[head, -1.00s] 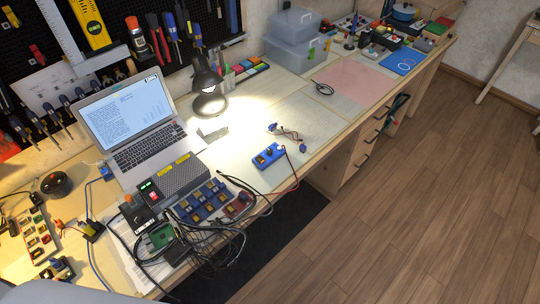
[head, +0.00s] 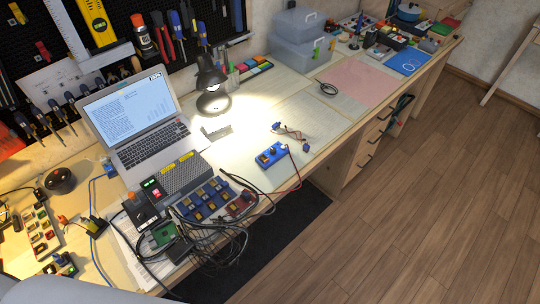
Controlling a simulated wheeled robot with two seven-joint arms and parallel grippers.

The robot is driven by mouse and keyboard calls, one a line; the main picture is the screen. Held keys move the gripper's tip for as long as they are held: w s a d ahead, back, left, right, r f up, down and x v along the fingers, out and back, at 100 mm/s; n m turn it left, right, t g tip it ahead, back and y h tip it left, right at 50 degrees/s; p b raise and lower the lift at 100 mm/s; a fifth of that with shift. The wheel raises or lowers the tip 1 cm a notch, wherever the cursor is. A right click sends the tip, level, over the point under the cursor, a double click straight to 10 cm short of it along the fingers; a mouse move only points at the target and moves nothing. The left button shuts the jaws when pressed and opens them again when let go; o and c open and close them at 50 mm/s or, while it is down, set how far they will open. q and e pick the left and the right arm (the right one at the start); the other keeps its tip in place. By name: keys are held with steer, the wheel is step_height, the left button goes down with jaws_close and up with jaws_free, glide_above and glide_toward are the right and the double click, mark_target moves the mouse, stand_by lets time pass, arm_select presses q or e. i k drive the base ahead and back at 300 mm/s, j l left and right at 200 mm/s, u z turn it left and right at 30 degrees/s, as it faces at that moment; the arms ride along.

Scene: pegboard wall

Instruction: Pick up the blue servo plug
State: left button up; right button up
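A short lead of thin coloured wires (head: 291,132) lies on the bench mat, right of the lamp's bright patch. It has a small blue end piece (head: 277,126) at its left and another small blue piece (head: 306,146) at its right. They are too small to tell which is the servo plug. A blue box with a dark knob (head: 271,154) sits just in front of the lead, with red and black wires running from it. Neither of my grippers is in view.
A laptop (head: 130,118), a black desk lamp (head: 211,82) and a grey power unit (head: 183,174) stand left of the lead. Tangled black cables (head: 212,240) lie at the front left. The pale mat (head: 316,112) behind the lead is mostly clear.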

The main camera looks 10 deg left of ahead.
mark_target(306, 148)
steer(key=i+l, duration=0.15)
steer(key=l, duration=0.2)
steer(key=i+l, duration=0.15)
steer(key=l, duration=0.2)
steer(key=i+l, duration=0.2)
steer(key=l, duration=0.15)
steer(key=i+l, duration=0.15)
steer(key=l, duration=0.2)
